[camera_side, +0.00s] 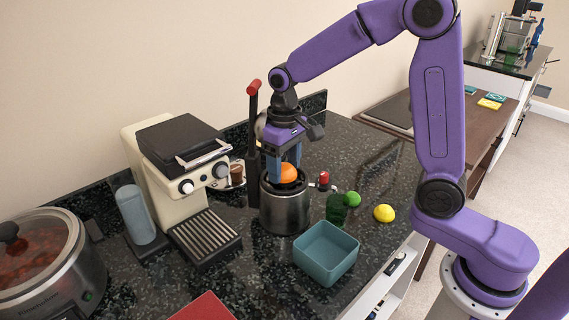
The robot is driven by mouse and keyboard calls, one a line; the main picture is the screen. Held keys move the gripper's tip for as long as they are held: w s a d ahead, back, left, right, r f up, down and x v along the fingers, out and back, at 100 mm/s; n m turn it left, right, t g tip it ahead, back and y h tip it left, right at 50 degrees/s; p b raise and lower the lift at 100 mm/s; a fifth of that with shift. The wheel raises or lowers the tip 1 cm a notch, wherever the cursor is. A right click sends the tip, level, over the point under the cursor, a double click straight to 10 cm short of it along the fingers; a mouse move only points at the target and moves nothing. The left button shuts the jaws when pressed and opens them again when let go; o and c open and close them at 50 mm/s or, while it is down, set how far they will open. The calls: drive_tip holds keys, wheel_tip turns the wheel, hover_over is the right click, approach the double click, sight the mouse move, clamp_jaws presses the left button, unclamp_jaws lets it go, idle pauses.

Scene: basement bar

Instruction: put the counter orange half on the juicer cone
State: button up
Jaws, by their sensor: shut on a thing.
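An orange half (288,172) sits between the fingers of my gripper (285,170). My gripper points down and is shut on it. The fingers reach into the top of a metal juicer (285,211), which has a tall dark lever with a red end (254,88) at its left. The orange half is at the level of the juicer's rim or just above it. The cone is hidden, so I cannot tell whether the orange half touches it.
A teal bin (326,252), a green glass (337,208), a lime (353,199) and a lemon (384,213) stand right of the juicer. A coffee machine (185,165) and a slow cooker (45,262) stand left.

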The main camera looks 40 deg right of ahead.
sight(285, 164)
drive_tip(key=shift+f, duration=0.15)
drive_tip(key=o, duration=1.1)
wheel_tip(285, 164, up, 12)
drive_tip(key=s+d+f+n, duration=0.1)
drive_tip(key=s+f+n, duration=0.2)
drive_tip(key=s, duration=0.6)
drive_tip(key=s+d+f+n, duration=0.1)
drive_tip(key=s+f+n, duration=0.3)
drive_tip(key=s, duration=0.5)
drive_tip(key=s+d+f+n, duration=0.1)
drive_tip(key=s+f+n, duration=0.3)
drive_tip(key=s, duration=0.5)
drive_tip(key=shift+s+d, duration=0.3)
drive_tip(key=shift+d, duration=0.05)
drive_tip(key=shift+r, duration=0.1)
